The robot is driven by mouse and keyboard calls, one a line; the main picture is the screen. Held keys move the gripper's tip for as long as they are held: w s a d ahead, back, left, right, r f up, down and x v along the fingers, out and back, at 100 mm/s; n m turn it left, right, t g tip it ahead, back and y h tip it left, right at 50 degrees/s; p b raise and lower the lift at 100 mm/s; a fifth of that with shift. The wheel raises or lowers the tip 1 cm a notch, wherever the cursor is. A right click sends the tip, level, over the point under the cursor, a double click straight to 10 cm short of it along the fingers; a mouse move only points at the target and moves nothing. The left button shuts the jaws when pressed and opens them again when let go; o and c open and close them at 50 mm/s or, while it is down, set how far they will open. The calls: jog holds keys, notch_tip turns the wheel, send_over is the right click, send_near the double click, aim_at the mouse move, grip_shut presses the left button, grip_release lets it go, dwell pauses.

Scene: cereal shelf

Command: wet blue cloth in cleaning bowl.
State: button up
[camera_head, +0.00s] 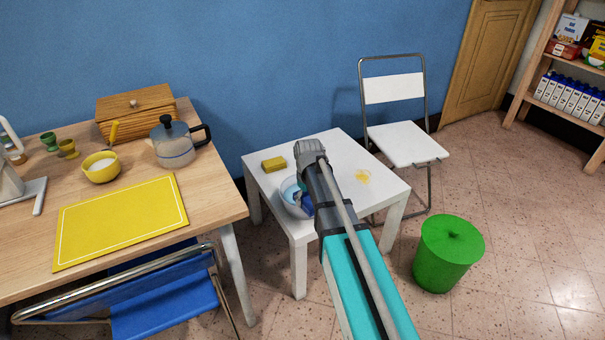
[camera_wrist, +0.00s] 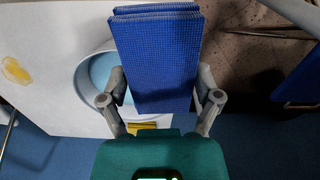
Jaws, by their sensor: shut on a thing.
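The blue cloth (camera_wrist: 158,60) is a folded, upright block between the fingers of my gripper (camera_wrist: 160,88) in the wrist view. My gripper is shut on it. The cleaning bowl (camera_wrist: 82,72), pale with light blue water in it, stands on the white table behind the cloth, which hides its right part. In the head view the bowl (camera_head: 286,200) is at the table's left front side, partly hidden by my arm. A bit of the cloth (camera_head: 307,205) shows at the bowl's right side. I cannot tell whether the cloth touches the water.
A yellow sponge (camera_head: 274,164) and a yellow stain (camera_head: 362,177) are on the white table (camera_head: 338,150). A folding chair (camera_head: 402,140) stands behind it and a green bin (camera_head: 447,260) to its right. A wooden table (camera_head: 215,200) with dishes is at the left.

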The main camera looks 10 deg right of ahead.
jog(key=w+d, duration=0.1)
jog(key=w, duration=1.1)
jog(key=shift+w+d+r, duration=0.15)
jog(key=shift+d+r, duration=0.05)
jog(key=shift+d, duration=0.05)
jog(key=shift+f, duration=0.1)
notch_tip(320, 180, down, 11)
jog(key=b, duration=1)
jog(key=shift+b, duration=0.4)
dwell(1.3)
notch_tip(320, 180, up, 11)
jog(key=p, duration=1.1)
dwell(1.7)
